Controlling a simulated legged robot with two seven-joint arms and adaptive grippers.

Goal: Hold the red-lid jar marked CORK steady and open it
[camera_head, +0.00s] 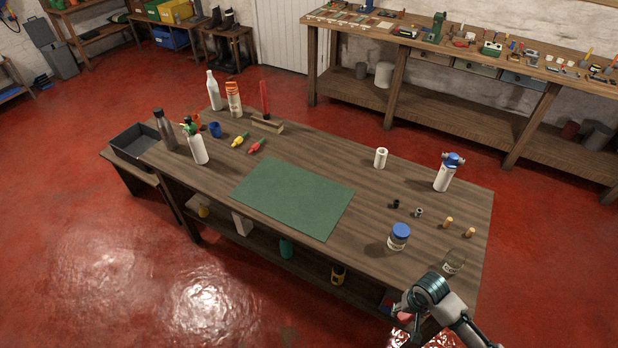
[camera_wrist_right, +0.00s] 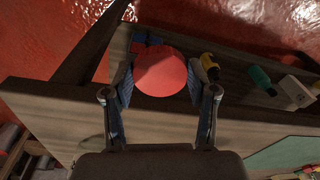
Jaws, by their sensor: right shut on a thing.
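My right gripper (camera_head: 402,314) is at the front edge of the table, near its right end. In the right wrist view its two fingers (camera_wrist_right: 162,88) are shut on either side of a round red lid (camera_wrist_right: 160,72), seen from above. A little of the red lid (camera_head: 404,316) shows beside the gripper in the head view. The jar body below the lid and any CORK marking are hidden. I cannot tell whether the jar touches the table. My left gripper is not in view.
A blue-lid jar (camera_head: 399,238) and a clear glass jar (camera_head: 453,262) stand on the table (camera_head: 340,160) close to my right arm. A green mat (camera_head: 293,198) lies bare in the middle. Bottles stand at the left. The lower shelf holds several objects, including a yellow one (camera_wrist_right: 210,67).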

